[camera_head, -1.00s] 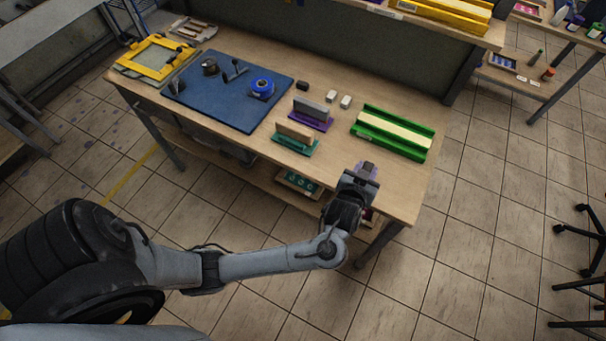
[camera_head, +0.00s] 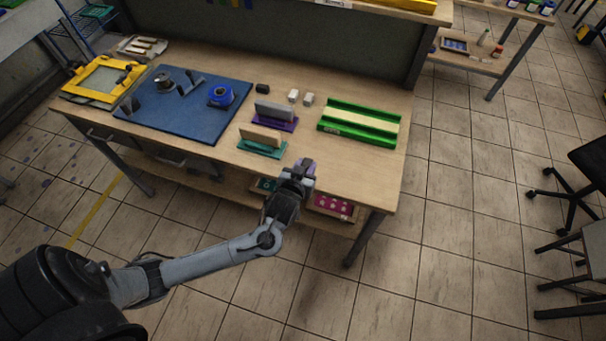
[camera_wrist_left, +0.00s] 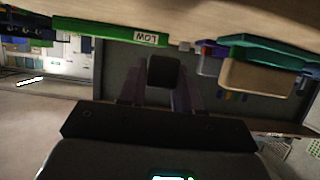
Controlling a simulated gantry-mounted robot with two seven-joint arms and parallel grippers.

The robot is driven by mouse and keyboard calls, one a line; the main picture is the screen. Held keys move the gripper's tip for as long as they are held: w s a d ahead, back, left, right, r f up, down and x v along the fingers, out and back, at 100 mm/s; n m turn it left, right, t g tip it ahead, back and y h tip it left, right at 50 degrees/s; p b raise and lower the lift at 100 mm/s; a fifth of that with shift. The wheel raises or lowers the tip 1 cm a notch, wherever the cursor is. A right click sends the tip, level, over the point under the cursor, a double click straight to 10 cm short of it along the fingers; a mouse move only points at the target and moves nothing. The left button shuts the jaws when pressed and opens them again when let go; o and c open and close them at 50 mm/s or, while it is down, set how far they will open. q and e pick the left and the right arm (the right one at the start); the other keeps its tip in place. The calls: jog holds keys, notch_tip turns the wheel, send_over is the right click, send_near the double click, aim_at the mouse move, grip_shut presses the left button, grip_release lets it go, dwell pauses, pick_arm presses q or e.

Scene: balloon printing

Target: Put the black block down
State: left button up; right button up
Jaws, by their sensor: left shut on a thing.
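My left gripper (camera_head: 303,168) is at the table's front edge, right of the teal stand and in front of the green tray. In the left wrist view its two fingers (camera_wrist_left: 161,88) are shut on a black block (camera_wrist_left: 163,72). The held block is hard to make out in the head view. Another small dark block (camera_head: 262,88) lies on the table, left of two whitish blocks (camera_head: 300,97). My right gripper is not in view.
The table (camera_head: 345,165) holds a green tray (camera_head: 345,130), a purple stand (camera_head: 285,125) with a grey block, a teal stand (camera_head: 270,153) with a tan block, a blue mat (camera_head: 195,125) and a yellow frame (camera_head: 85,95). Bare wood lies around the small blocks.

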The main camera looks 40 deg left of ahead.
pick_arm(q)
jog(key=shift+s+a+f, duration=0.1)
jog(key=shift+a+f, duration=0.15)
jog(key=shift+a, duration=0.1)
jog(key=shift+f+b, duration=0.3)
jog(key=shift+f, duration=1.65)
jog(key=shift+f, duration=0.1)
jog(key=o, duration=1)
